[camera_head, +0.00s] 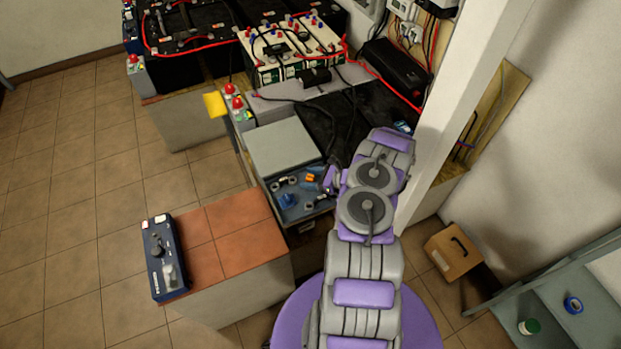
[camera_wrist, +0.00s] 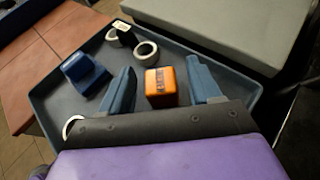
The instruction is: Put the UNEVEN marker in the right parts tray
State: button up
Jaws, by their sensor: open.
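An orange block (camera_wrist: 161,87) with dark lettering too small to read lies in a dark blue-grey tray (camera_wrist: 50,100). It may be the marker. In the wrist view my gripper (camera_wrist: 159,66) is open, with one blue finger on each side of the block and gaps between. In the head view the orange block (camera_head: 311,178) shows in the tray (camera_head: 298,217), just left of my gripper (camera_head: 330,180). I cannot tell from the pictures which tray is the right parts tray.
The tray also holds a blue part (camera_wrist: 84,72) and several metal rings (camera_wrist: 146,50). A flat grey surface (camera_head: 282,147) adjoins it behind. A tiled block (camera_head: 228,225) with a blue meter (camera_head: 164,258) stands left. A white post (camera_head: 445,130) rises right of my arm.

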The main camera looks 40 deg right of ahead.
jog(key=p+v, duration=0.1)
jog(key=v, duration=0.6)
jog(key=shift+r+p, duration=0.1)
jog(key=shift+p, duration=0.2)
jog(key=shift+r, duration=0.25)
jog(key=w+a+r+n+g+y, duration=0.3)
jog(key=a+r+n, duration=0.4)
jog(key=a+r, duration=0.55)
jog(key=w+a+r+n+g+y, duration=0.2)
jog(key=a+r+n+g, duration=0.35)
jog(key=a+r, duration=0.65)
jog(key=s+a+r+n+g+h, duration=0.55)
jog(key=s+a+r+n, duration=0.65)
jog(key=s, duration=0.5)
jog(key=s+d+r+n+h, duration=0.2)
jog(key=s+h, duration=0.1)
jog(key=s, duration=0.5)
jog(key=s+d+r+n+h, duration=0.1)
jog(key=s+r+n+h, duration=0.1)
jog(key=s, duration=0.7)
jog(key=shift+s+d+r+n+t+h, duration=0.15)
jog(key=shift+d+r+n+t+h, duration=0.25)
jog(key=shift+n+h, duration=0.3)
